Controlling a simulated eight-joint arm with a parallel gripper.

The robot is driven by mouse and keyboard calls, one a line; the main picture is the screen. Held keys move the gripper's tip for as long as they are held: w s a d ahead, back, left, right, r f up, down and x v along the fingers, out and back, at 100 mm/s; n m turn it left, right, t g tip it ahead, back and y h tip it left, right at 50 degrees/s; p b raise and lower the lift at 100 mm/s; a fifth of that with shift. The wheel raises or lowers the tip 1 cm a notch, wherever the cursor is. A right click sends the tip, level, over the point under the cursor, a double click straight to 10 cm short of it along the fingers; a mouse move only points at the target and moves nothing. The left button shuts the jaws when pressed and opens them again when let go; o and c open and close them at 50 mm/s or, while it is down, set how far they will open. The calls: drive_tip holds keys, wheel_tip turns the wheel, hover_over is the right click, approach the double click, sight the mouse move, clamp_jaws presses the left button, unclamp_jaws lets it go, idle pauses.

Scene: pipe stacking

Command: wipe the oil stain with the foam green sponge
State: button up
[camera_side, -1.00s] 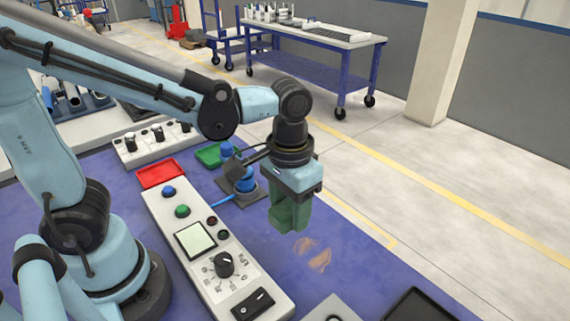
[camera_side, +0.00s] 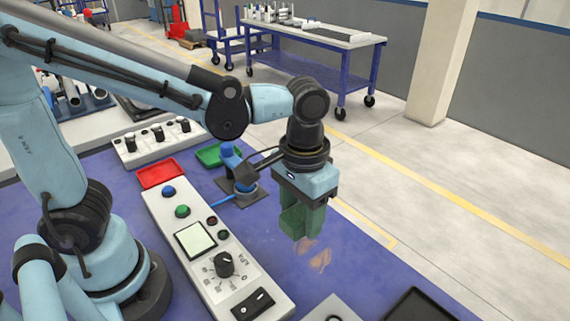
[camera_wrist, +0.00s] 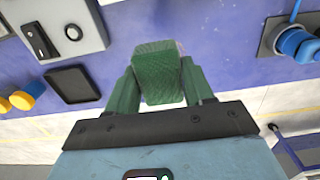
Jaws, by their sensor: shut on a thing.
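The green foam sponge (camera_wrist: 158,72) sits between the two green fingers of my gripper (camera_wrist: 155,90) in the wrist view. In the side view my gripper (camera_side: 302,218) is shut on it, pointing down above the blue table; sponge and fingers are hard to tell apart there. The oil stain (camera_side: 314,257) is a brownish smear on the table, just below and slightly right of the fingertips. The gripper hides part of it. I cannot tell whether the sponge touches the table. In the wrist view the sponge covers most of the stain's area.
A control panel (camera_side: 210,255) with buttons and a knob lies left of the stain. A blue device on a dark plate (camera_side: 240,190) stands behind. Red (camera_side: 161,174) and green (camera_side: 215,154) trays lie further back. A black tray (camera_side: 418,305) is at front right.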

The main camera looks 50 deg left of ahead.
hover_over(332, 268)
wheel_tip(332, 268, down, 3)
drive_tip(key=shift+w+f, duration=0.2)
drive_tip(key=shift+f, duration=2.8)
drive_tip(key=shift+a+f, duration=0.6)
drive_tip(key=shift+f, duration=0.35)
drive_tip(key=shift+c, duration=0.3)
drive_tip(key=shift+a, duration=4.5)
drive_tip(key=shift+d, duration=5.1)
drive_tip(key=shift+s+a, duration=0.15)
drive_tip(key=shift+a, duration=5)
drive_tip(key=shift+d+r, duration=0.15)
drive_tip(key=shift+d, duration=5)
wheel_tip(332, 268, up, 8)
